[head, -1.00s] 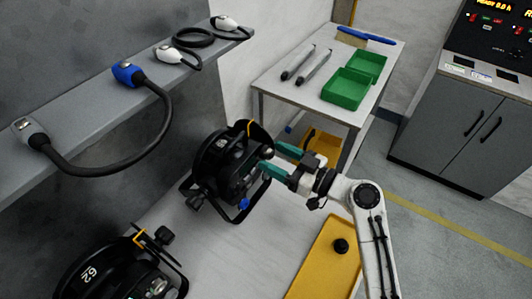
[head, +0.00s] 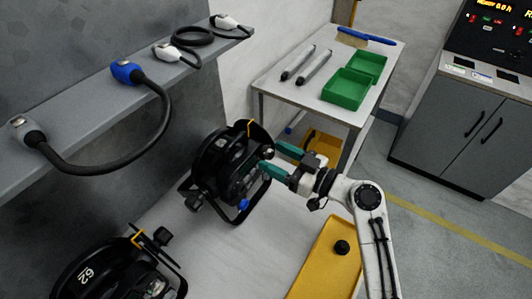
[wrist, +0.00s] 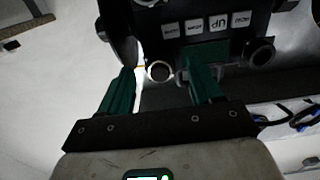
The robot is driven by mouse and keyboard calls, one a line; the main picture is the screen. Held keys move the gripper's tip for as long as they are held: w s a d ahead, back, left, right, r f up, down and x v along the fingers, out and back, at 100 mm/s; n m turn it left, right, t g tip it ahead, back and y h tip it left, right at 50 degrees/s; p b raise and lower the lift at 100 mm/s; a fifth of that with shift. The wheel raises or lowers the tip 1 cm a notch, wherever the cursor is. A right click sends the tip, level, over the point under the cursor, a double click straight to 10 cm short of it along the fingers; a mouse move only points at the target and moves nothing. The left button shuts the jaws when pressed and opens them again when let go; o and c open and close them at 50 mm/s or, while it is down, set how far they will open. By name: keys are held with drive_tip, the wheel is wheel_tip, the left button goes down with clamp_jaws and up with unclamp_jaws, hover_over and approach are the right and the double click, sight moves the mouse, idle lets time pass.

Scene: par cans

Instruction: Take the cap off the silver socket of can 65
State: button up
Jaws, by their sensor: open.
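A black par can (head: 222,165) stands in its yoke on the light bench, left of my gripper. Its number is not readable from here. In the wrist view its panel (wrist: 207,42) with several labelled buttons faces me. A bright ringed round socket (wrist: 160,71) shows below the panel, between my fingers. I cannot tell whether a cap covers it. A second round fitting (wrist: 261,54) shows at right. My gripper (head: 270,157) is open with its green fingers at the can's panel side; it also shows in the wrist view (wrist: 166,80). I see nothing held.
Another can (head: 110,274), with a number resembling 62, stands at lower left. A yellow tray (head: 318,277) holds a black round piece (head: 341,247). A shelf (head: 95,117) with cables runs along the left. A side table (head: 292,92) carries green bins (head: 346,89).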

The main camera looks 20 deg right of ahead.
drive_tip(key=shift+b, duration=0.4)
clamp_jaws()
idle(0.7)
idle(0.4)
drive_tip(key=shift+b+v, duration=0.9)
drive_tip(key=shift+v, duration=2.05)
